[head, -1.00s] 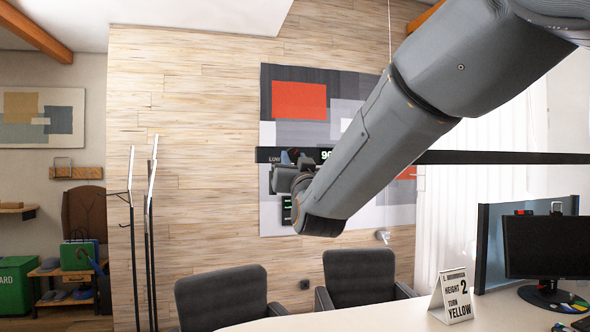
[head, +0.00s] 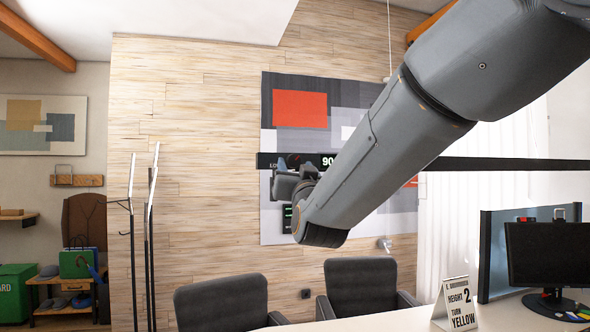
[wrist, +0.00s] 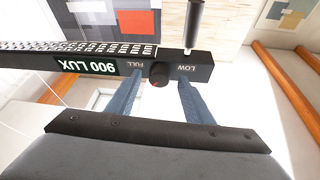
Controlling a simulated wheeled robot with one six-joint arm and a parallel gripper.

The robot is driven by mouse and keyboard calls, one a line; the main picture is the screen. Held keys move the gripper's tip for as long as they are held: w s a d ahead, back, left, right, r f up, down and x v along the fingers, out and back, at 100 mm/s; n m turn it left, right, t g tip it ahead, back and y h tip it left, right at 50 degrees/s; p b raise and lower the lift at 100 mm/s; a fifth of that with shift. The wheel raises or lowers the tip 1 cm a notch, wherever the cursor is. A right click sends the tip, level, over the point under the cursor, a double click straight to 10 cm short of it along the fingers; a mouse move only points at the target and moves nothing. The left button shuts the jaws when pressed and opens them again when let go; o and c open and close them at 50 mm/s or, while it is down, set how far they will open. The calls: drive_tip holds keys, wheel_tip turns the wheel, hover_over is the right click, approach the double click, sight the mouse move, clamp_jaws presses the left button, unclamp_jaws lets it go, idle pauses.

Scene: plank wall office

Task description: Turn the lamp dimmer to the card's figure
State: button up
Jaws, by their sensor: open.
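The lamp dimmer is a dark bar (wrist: 40,56) that shows upside down in the wrist view. It has a round black knob (wrist: 159,74) with a red mark, between the labels FULL and LOW. Its readout (wrist: 88,67) reads 900 LUX. In the head view the readout (head: 327,161) is partly covered by my arm. My gripper (wrist: 161,80) is open, with one finger on each side of the knob and a gap to it on both sides. A white card (head: 458,303) stands on the desk and reads HEIGHT 2, TURN YELLOW.
Two dark chairs (head: 222,303) stand between the desk (head: 405,321) and the plank wall. A coat stand (head: 132,235) is at the left. A monitor (head: 548,252) and blue screen panel stand on the desk at the right. A small dark panel (head: 287,219) shows below the bar.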

drive_tip(key=b+v, duration=0.2)
drive_tip(key=v, duration=0.4)
drive_tip(key=shift+s, duration=0.15)
drive_tip(key=shift+d+f, duration=0.1)
drive_tip(key=shift+f, duration=0.05)
drive_tip(key=s+d+f+g+h, duration=0.1)
drive_tip(key=d+f+g, duration=0.2)
drive_tip(key=f, duration=0.7)
drive_tip(key=d+f+g, duration=0.3)
drive_tip(key=f+g, duration=0.1)
drive_tip(key=f, duration=0.6)
drive_tip(key=s+d+f+g+h, duration=0.1)
drive_tip(key=d+f+g, duration=0.2)
drive_tip(key=f, duration=0.7)
drive_tip(key=s+d+f+g+h, duration=0.1)
drive_tip(key=s+d+f+g, duration=0.4)
drive_tip(key=s+f, duration=0.4)
drive_tip(key=s+d+f+g, duration=0.5)
drive_tip(key=s+f, duration=0.4)
drive_tip(key=s, duration=0.4)
drive_tip(key=shift+s+g+h, duration=0.4)
drive_tip(key=shift+g, duration=0.1)
drive_tip(key=shift+f, duration=0.15)
